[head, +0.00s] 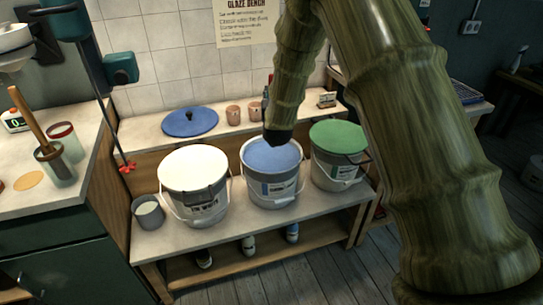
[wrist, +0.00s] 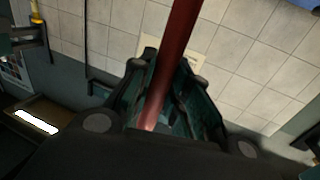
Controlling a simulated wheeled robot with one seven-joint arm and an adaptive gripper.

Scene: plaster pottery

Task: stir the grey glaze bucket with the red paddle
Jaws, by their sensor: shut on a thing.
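In the wrist view my gripper (wrist: 172,68) is shut on a red shaft, the red paddle (wrist: 180,25). The shaft runs up out of the picture, so its far end is hidden. In the head view my arm covers the gripper and paddle, and its dark end lies in front of the blue bucket. Three pale buckets stand on a low bench: one white on top (head: 193,168), one blue (head: 271,157), one green (head: 338,138). None looks plainly grey inside. A small grey pot (head: 148,213) with pale contents stands left of the white-topped bucket.
A blue lid (head: 190,122) and small pinkish cups (head: 233,115) lie on the ledge behind the buckets. A dark rod with a red bladed tip (head: 127,167) hangs at the left. The left counter (head: 85,190) holds a jar with a wooden handle (head: 50,155). The tiled wall is close behind.

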